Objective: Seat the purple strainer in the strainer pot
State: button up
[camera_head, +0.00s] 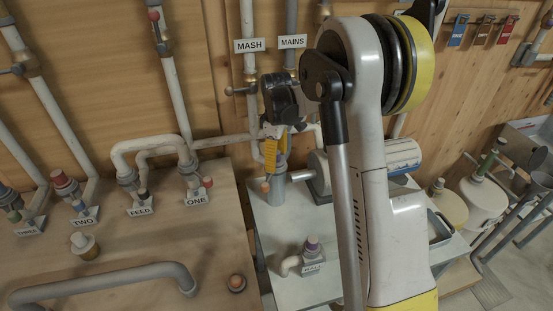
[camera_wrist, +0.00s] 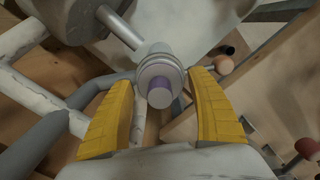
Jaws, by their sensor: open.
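In the wrist view the purple strainer (camera_wrist: 160,91) shows its purple grip end-on, with a pale round collar behind it. The collar lines up with the mouth of the grey strainer pot (camera_wrist: 154,49), and the strainer looks to be in it; I cannot tell how deep. In the head view the pot (camera_head: 276,189) stands upright on the pale bench, and the strainer is mostly hidden by my fingers. My gripper (camera_head: 273,150) is directly above the pot, pointing down. Its yellow fingers (camera_wrist: 161,100) stand apart on either side of the purple grip, with visible gaps.
A side pipe (camera_head: 301,176) joins the pot to a pump (camera_head: 378,163) on the right. An orange-capped stub (camera_head: 264,187) is close to the pot's left. A purple-topped fitting (camera_head: 312,244) stands on the front bench. Wall pipes labelled MASH (camera_head: 249,45) and MINS or MAINS (camera_head: 292,42) rise behind.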

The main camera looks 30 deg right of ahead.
notch_tip(320, 180, up, 12)
dwell(0.4)
dwell(0.3)
jog(key=shift+s+a+r, duration=0.1)
jog(key=s+a+r+m+t, duration=0.2)
jog(key=s+a+r+m, duration=0.1)
jog(key=s+a+r, duration=0.3)
jog(key=s+a+f+m+t, duration=0.2)
jog(key=s+a, duration=0.1)
jog(key=s, duration=0.6)
jog(key=s+a+f+m+t, duration=0.3)
jog(key=s, duration=0.7)
jog(key=shift+s+a+m, duration=0.15)
jog(key=shift+a+m, duration=0.1)
jog(key=shift+m, duration=0.05)
